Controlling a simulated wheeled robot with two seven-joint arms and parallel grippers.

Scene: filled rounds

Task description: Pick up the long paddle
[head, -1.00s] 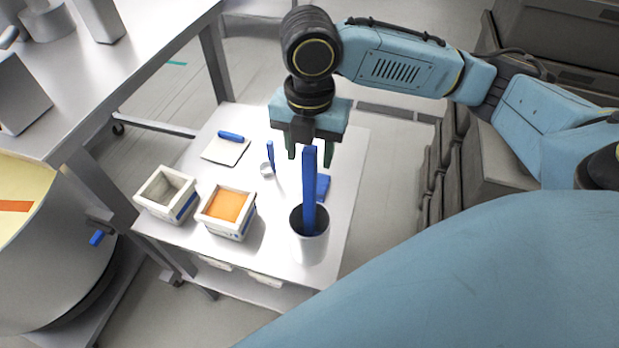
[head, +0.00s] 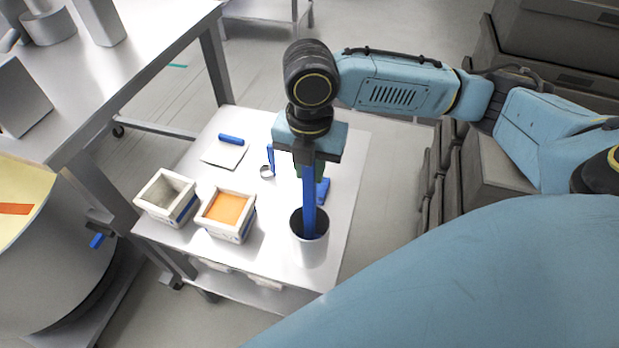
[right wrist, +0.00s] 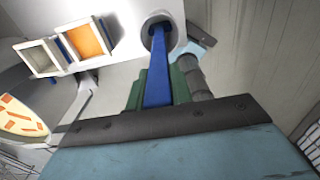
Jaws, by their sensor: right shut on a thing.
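The long blue paddle (head: 309,200) stands upright in a white cylindrical holder (head: 312,250) at the front right of the white table. My right gripper (head: 309,160) is above the holder and shut on the upper part of the paddle. In the right wrist view the green fingers sit on both sides of the paddle (right wrist: 158,75), and its far end goes into the holder's mouth (right wrist: 160,20). The paddle's lower end is hidden inside the holder. My left gripper is not in view.
A white box with orange contents (head: 228,210) and a white box with grey contents (head: 167,195) stand left of the holder. Behind are a small cup (head: 267,171) and a white sheet (head: 223,154) with a blue-handled tool. A large drum (head: 50,260) is at left.

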